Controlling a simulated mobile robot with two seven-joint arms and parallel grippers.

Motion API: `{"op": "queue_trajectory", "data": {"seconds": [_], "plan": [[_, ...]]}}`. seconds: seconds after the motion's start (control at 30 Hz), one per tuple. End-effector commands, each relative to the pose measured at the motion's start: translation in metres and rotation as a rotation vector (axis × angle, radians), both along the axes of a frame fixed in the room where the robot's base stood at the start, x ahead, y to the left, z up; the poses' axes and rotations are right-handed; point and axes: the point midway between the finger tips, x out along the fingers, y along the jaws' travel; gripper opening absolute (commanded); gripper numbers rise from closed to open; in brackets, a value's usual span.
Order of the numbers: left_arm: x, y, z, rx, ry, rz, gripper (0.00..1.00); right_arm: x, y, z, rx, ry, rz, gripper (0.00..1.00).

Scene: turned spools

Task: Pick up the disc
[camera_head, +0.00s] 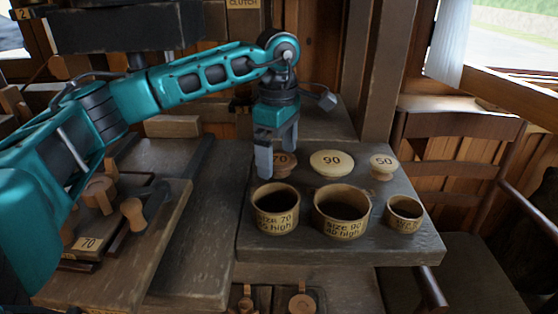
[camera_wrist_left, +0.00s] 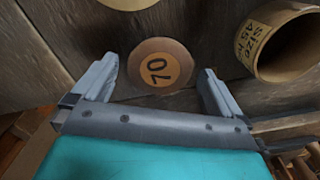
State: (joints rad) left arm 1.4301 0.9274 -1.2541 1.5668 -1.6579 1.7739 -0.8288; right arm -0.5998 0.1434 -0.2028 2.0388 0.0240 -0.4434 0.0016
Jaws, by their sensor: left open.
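A round brown disc marked 70 (camera_head: 286,168) is on the dark wooden stand, partly hidden by my left gripper in the head view. In the left wrist view the disc (camera_wrist_left: 160,68) has an orange face with a dark 70 and a brown rim. My left gripper (camera_head: 276,155) points down over it and is open. In the wrist view the fingers of the left gripper (camera_wrist_left: 160,88) stand to either side of the disc's near part, with gaps on both sides. The disc is not gripped. My right gripper is not in view.
Pale discs marked 90 (camera_head: 332,162) and 50 (camera_head: 384,166) stand to the right on the stand (camera_head: 410,246). A chair (camera_head: 456,128) is at right.

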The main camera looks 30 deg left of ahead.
Motion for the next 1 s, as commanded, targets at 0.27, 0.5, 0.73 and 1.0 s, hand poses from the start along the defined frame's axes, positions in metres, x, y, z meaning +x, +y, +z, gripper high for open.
{"op": "queue_trajectory", "data": {"seconds": [0.27,0.5,0.73,1.0], "plan": [[0.0000,-0.0003,-0.0004,0.000,0.000,-0.001,1.00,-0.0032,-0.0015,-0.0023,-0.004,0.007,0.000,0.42],[0.0000,-0.0003,-0.0004,-0.001,0.000,-0.001,0.77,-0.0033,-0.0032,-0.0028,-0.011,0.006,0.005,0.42],[0.0000,-0.0003,-0.0003,-0.001,0.000,-0.001,0.55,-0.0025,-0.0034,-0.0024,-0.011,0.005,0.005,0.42],[0.0001,-0.0003,0.0007,-0.001,-0.001,-0.001,0.50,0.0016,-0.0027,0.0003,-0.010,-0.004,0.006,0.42]]}}
